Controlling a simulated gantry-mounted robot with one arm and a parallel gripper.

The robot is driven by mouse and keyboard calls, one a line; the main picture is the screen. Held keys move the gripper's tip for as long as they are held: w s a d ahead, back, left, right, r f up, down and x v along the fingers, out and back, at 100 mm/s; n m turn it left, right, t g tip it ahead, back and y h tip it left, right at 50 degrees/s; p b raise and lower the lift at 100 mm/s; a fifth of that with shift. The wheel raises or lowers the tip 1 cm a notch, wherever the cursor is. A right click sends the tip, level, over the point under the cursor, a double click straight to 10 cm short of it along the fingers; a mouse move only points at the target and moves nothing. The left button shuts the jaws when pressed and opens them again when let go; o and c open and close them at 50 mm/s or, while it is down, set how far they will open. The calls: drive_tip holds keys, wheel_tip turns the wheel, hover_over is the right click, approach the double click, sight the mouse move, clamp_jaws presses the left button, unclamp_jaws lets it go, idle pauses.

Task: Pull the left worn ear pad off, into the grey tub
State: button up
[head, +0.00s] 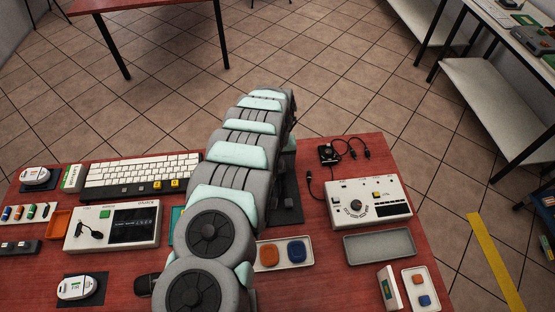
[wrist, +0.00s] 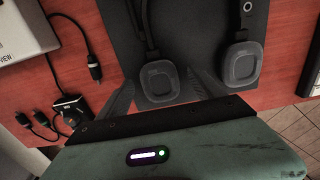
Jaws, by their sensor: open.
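In the wrist view a dark headset lies on a black mat (wrist: 200,25). Its two grey ear pads show: one at picture left (wrist: 158,80), one at picture right (wrist: 243,62). My gripper (wrist: 161,78) is open and empty, its fingers on either side of the picture-left pad. I cannot tell whether they touch it. In the head view my arm hides the gripper and most of the headset; part of the mat (head: 289,205) shows. A shallow grey tub (head: 380,257) lies empty on the red table, right of my arm.
A pale tray (head: 310,243) holds an orange pad and a blue pad, left of the tub. A control box (head: 395,208) stands behind the tub, with a black cabled device (head: 326,154) beyond. A keyboard (head: 140,175) and a screened box (head: 82,237) are at left.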

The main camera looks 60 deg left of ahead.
drive_tip(key=shift+r, duration=0.1)
drive_tip(key=c, duration=1.4)
